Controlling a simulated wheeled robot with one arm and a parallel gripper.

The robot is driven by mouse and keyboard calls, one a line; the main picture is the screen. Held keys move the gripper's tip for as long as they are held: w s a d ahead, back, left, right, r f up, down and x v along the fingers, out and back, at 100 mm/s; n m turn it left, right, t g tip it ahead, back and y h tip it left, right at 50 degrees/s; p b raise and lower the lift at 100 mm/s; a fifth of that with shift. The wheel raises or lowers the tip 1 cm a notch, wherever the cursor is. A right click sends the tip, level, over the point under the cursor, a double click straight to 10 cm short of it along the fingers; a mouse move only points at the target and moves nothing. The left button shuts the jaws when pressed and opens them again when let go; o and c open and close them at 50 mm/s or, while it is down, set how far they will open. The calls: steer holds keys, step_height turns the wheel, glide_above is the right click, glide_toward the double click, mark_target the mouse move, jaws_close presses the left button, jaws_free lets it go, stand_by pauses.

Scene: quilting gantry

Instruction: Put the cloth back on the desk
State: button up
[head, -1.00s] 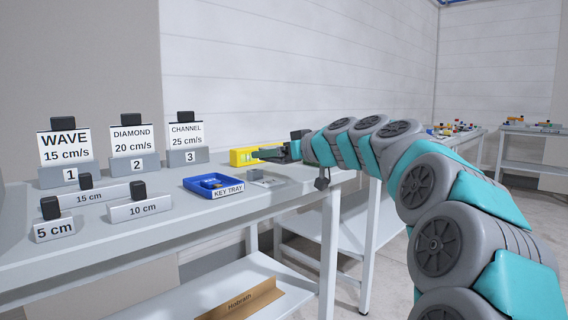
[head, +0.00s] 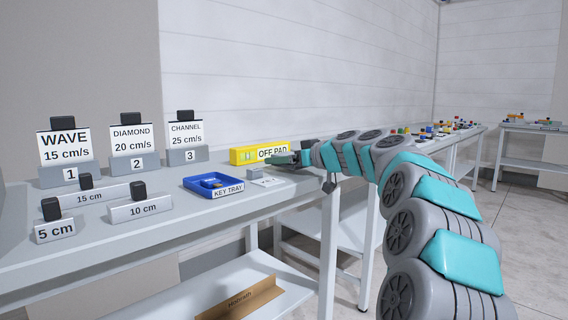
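I cannot clearly make out a cloth in the head view. My gripper (head: 284,159) is at the far right end of the long grey desk (head: 130,240), low over the top and just in front of the yellow OFF PAD box (head: 246,155). Its fingers point left and look dark greenish. They are too small to show whether they are open or shut, or whether they hold anything. A small pale card or plate (head: 267,182) lies on the desk just below the gripper.
A blue key tray (head: 213,187) sits left of the card. Labelled stands, such as the WAVE sign (head: 65,148) and the 10 cm block (head: 140,209), fill the left. A brown board (head: 240,300) lies on the shelf below. Other tables (head: 530,133) stand at the back right.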

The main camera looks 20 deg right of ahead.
steer(key=shift+f, duration=0.55)
steer(key=shift+f, duration=0.1)
steer(key=o, duration=1.2)
steer(key=shift+r, duration=0.25)
steer(key=b+v, duration=0.1)
steer(key=v, duration=1.1)
steer(key=shift+f, duration=0.15)
steer(key=shift+s, duration=0.1)
